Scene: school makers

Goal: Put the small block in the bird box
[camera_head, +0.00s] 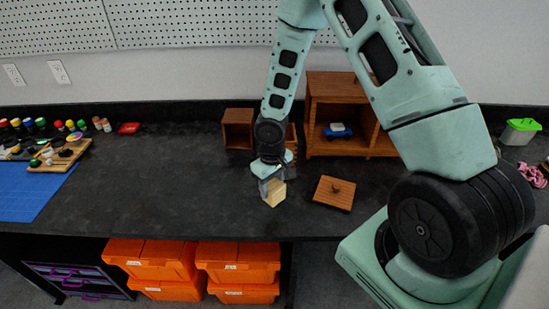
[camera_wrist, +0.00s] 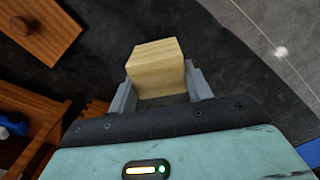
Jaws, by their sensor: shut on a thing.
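The small block (camera_head: 275,193) is pale wood and is held between the fingers of my gripper (camera_head: 271,184), low over the front of the dark counter. In the wrist view the block (camera_wrist: 157,70) sits between the two grey fingers (camera_wrist: 160,86); its far end sticks out past them. I cannot tell whether its underside touches the counter. Behind the gripper stand a small open-fronted wooden box (camera_head: 237,130) and a larger wooden unit (camera_head: 352,84) with open compartments. Which of these is the bird box is not clear. Another wooden piece is mostly hidden behind my arm.
A flat wooden lid with a knob (camera_head: 334,195) lies right of the gripper. A blue and white toy car (camera_head: 337,131) sits in the larger unit. Paints and a blue mat (camera_head: 35,197) are at left. Orange bins (camera_head: 150,258) are under the counter. The counter left of the gripper is clear.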

